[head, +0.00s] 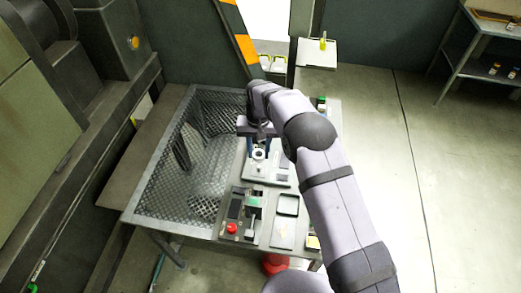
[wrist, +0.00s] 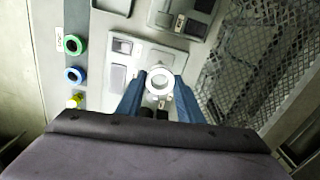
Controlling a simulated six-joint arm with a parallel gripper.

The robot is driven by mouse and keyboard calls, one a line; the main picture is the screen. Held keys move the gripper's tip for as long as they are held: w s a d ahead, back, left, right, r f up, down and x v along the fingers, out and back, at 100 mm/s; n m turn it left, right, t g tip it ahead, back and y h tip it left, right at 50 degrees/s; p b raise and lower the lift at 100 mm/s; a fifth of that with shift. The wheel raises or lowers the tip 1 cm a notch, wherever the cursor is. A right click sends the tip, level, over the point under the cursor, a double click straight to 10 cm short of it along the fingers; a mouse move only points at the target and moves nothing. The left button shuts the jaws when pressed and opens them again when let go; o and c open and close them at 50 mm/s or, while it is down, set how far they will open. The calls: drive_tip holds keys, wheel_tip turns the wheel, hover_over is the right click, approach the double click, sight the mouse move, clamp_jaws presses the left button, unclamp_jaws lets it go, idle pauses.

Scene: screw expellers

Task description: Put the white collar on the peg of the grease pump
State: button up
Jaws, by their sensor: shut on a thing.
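The white collar (wrist: 159,82) is a ring held between the blue fingertips of my gripper (wrist: 158,88), its opening facing the wrist camera. In the head view the collar (head: 259,155) shows small and pale below my gripper (head: 259,146), over the grey plate (head: 258,173) on the bench. The fingers are shut on the collar. I cannot make out the grease pump's peg; the collar and fingers cover what is beneath them. Whether the collar touches anything below cannot be told.
A grey box with a red button (head: 232,228) stands at the bench front. A green ring (wrist: 74,45), a blue ring (wrist: 75,75) and a yellow piece (wrist: 73,101) lie along one side. Open mesh (head: 170,185) fills the bench's left part. An empty shallow tray (head: 288,205) lies nearby.

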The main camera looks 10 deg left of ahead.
sight(259, 167)
drive_tip(key=shift+f+b, duration=1.3)
drive_tip(key=shift+f, duration=0.9)
drive_tip(key=shift+f+b, duration=0.5)
drive_tip(key=shift+f, duration=0.15)
idle(0.6)
drive_tip(key=shift+f, duration=0.35)
drive_tip(key=shift+f+b, duration=0.8)
drive_tip(key=shift+b, duration=0.05)
idle(0.8)
drive_tip(key=o, duration=1.6)
drive_tip(key=shift+r, duration=0.15)
drive_tip(key=shift+r+p, duration=2.9)
drive_tip(key=shift+r, duration=1.5)
